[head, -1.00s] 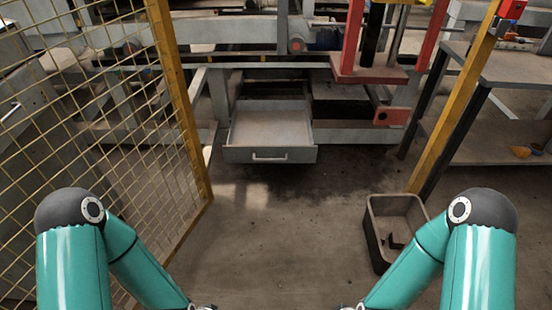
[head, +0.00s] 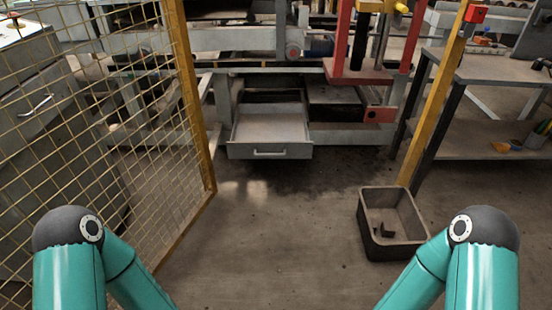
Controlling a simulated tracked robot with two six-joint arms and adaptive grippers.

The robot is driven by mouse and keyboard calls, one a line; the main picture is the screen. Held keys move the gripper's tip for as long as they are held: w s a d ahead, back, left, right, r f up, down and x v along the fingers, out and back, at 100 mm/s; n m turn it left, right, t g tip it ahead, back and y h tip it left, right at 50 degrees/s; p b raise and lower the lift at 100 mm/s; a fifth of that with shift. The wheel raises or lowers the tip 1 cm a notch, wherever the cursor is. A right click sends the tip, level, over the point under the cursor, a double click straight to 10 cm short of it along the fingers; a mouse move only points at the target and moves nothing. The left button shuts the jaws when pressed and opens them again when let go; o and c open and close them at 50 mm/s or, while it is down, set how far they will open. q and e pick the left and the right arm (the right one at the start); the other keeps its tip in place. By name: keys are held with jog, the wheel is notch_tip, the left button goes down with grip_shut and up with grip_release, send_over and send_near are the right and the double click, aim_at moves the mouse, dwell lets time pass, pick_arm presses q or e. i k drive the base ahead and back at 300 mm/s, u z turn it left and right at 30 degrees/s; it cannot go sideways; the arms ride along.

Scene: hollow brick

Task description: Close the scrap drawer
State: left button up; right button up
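The scrap drawer (head: 269,151) is a grey metal tray pulled out from under the machine frame, ahead and slightly left of centre. Its front panel has a pale bar handle (head: 269,153) facing me. The drawer looks empty inside. My two teal arms come in at the lower left and lower right, well short of the drawer. Both grippers are below the lower edge of the picture and hidden.
A yellow mesh fence (head: 95,130) with a post stands on the left. A grey open bin (head: 372,237) with small dark pieces sits on the floor at right. A yellow post (head: 433,105) and workbench (head: 490,68) stand beyond it. The floor between is clear.

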aim_at(260, 131)
jog(key=k, duration=0.3)
jog(key=u, duration=0.15)
jog(key=i, duration=0.9)
jog(key=z, duration=0.1)
jog(key=k, duration=0.55)
jog(key=z, duration=0.45)
jog(key=i, duration=1.6)
jog(key=u, duration=0.4)
